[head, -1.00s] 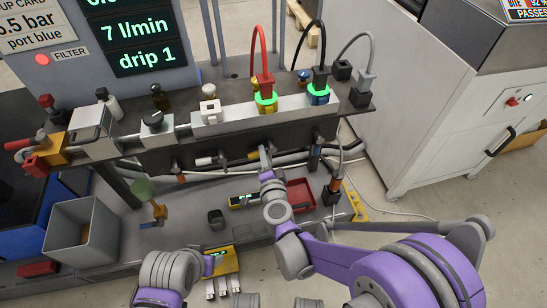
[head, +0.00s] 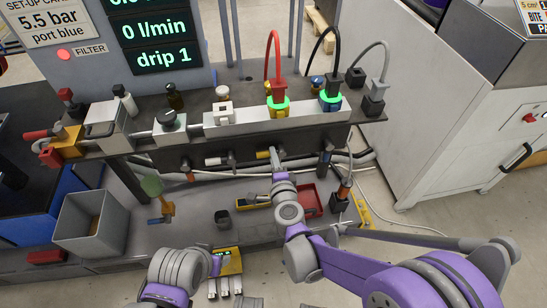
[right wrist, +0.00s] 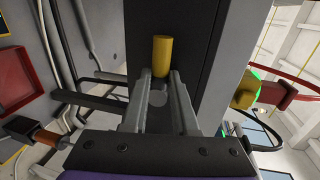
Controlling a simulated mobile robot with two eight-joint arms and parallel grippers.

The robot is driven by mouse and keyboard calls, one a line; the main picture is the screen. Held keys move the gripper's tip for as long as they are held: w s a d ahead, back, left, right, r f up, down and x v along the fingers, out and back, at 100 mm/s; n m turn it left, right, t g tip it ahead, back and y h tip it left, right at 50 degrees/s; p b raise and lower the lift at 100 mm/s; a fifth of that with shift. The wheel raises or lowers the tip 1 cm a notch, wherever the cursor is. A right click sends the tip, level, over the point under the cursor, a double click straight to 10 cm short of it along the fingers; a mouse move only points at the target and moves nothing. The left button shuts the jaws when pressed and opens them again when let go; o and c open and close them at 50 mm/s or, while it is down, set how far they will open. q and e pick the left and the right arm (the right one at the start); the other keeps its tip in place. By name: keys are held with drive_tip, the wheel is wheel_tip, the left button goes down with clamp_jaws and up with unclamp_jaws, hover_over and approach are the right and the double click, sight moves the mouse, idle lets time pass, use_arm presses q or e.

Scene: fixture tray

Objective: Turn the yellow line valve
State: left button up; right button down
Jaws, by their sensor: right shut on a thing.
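The yellow line valve handle (head: 263,154) sits under the front of the manifold shelf and points left. In the right wrist view the yellow handle (right wrist: 162,52) stands out beyond my fingertips. My right gripper (head: 276,158) is at the valve, shut on its handle. In the right wrist view the fingers (right wrist: 160,78) are on either side of the handle's base, with a round grey part between them. The display (head: 155,32) reads 0 l/min and drip 1. My left arm is at the bottom; its fingers are not clear beside a yellow device (head: 230,263).
A white-handled valve (head: 215,160) is left of the yellow one. Red and black plugs (head: 278,98) with green rings stand on the manifold. A grey bin (head: 95,225) is at left, a red tray (head: 309,200) on the lower shelf, a white cabinet (head: 440,110) at right.

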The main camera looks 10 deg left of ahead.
drive_tip(key=c, duration=0.7)
unclamp_jaws()
drive_tip(key=p+v, duration=0.1)
drive_tip(key=v, duration=0.9)
drive_tip(key=shift+s+d, duration=0.15)
drive_tip(key=shift+s, duration=0.25)
drive_tip(key=shift+r, duration=0.1)
